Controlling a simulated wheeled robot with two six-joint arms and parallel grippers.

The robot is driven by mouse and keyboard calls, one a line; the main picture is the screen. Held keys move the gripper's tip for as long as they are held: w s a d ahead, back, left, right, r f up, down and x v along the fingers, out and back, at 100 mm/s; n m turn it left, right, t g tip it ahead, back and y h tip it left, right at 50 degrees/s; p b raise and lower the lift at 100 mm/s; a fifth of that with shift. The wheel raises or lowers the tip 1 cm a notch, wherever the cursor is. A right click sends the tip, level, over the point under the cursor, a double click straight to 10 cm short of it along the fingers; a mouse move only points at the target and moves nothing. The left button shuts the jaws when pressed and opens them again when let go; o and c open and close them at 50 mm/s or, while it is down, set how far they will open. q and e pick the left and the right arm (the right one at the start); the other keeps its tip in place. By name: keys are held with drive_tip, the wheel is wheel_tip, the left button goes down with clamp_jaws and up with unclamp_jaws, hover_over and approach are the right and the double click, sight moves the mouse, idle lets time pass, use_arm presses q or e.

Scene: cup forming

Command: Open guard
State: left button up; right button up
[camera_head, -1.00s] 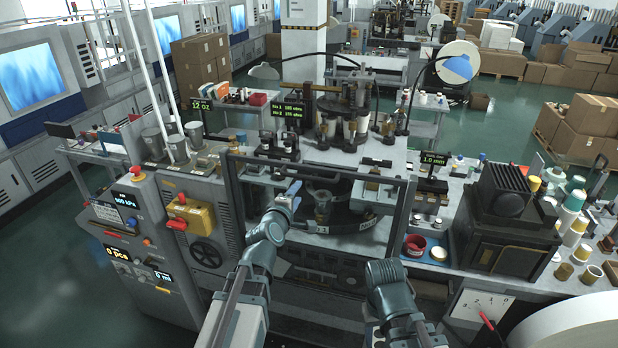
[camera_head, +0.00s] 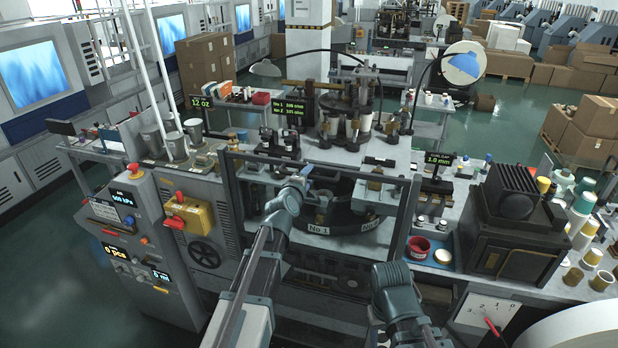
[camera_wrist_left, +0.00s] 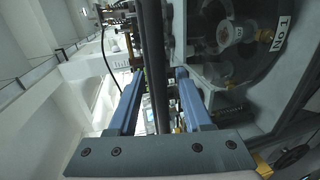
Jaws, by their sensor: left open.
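The guard (camera_head: 407,205) is a dark rectangular frame with a see-through pane across the front of the forming machine. It looks closed, with the machine's round turntable (camera_head: 345,232) behind it. My left gripper (camera_head: 306,171) is at the guard's top bar, around its middle. In the left wrist view my left gripper (camera_wrist_left: 157,88) has its two blue fingers apart, with a dark bar (camera_wrist_left: 152,45) running between them. I cannot tell whether either finger touches the bar. My right arm shows at the lower middle in the head view, but its gripper does not.
Left of the guard is a control cabinet (camera_head: 140,245) with a yellow switch box (camera_head: 190,218). To the right are a red tub (camera_head: 418,246) and a dark boxy device (camera_head: 510,235) on the bench. A curved lamp (camera_head: 266,69) arches above the machine.

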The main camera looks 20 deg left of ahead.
use_arm(q)
clamp_jaws()
idle(1.3)
